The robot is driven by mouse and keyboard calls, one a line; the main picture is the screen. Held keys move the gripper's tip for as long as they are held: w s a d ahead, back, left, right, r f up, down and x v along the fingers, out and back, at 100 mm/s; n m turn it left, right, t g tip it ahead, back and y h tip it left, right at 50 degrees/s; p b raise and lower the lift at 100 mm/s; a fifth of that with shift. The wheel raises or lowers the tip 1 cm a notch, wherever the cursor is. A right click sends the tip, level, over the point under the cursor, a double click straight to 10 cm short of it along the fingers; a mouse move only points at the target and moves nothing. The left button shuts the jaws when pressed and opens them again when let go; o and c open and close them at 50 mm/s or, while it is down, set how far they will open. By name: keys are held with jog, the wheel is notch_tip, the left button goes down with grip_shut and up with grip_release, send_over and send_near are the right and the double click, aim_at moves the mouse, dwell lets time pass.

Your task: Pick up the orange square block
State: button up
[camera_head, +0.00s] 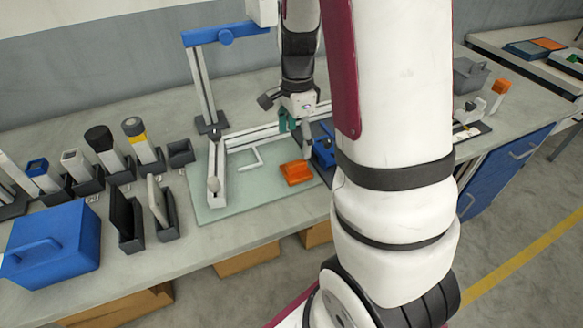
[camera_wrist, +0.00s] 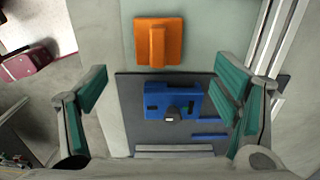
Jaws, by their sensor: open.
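The orange square block (camera_head: 296,172) lies on the pale green mat (camera_head: 215,202) on the workbench, near the mat's right edge. It has a raised ridge across its top. In the wrist view the orange block (camera_wrist: 159,48) is at the top centre, beyond my fingertips. My gripper (camera_head: 298,130) is open and empty, above and behind the block in the head view. In the wrist view its teal-padded fingers (camera_wrist: 158,100) stand wide apart, with a blue device (camera_wrist: 173,100) on a dark plate showing between them. My arm hides part of the blue device in the head view.
A blue and silver gantry frame (camera_head: 200,85) stands behind the mat, with a silver rail beside the block. A blue box (camera_head: 52,245) and several dark holders with tools stand at the left. An orange-topped piece (camera_head: 501,87) stands at the right. The mat's front is clear.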

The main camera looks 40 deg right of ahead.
aim_at(296, 162)
notch_tip(296, 162, down, 9)
jog(key=shift+s+f, duration=0.1)
jog(key=shift+f, duration=0.1)
jog(key=shift+a, duration=0.1)
jog(key=c, duration=1.5)
